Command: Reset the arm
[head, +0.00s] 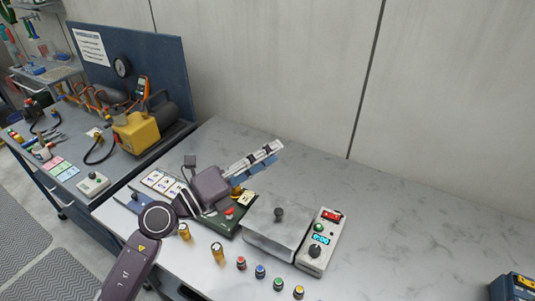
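My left arm comes in from the lower left over the grey worktop (380,225). Its dark purple-grey gripper (262,162) reaches up and to the right above the worktop. Its fingers show edge-on as narrow black-and-white bars with blue parts beneath. I cannot tell how far apart they are, and I see no object clearly held. My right gripper is not in view.
A grey lidded box (272,238) and a control unit with a display (318,243) stand right of the gripper. Several coloured-top pieces line the front. A blue cart (185,127) with a yellow pump (137,132) stands left. The back right worktop is clear.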

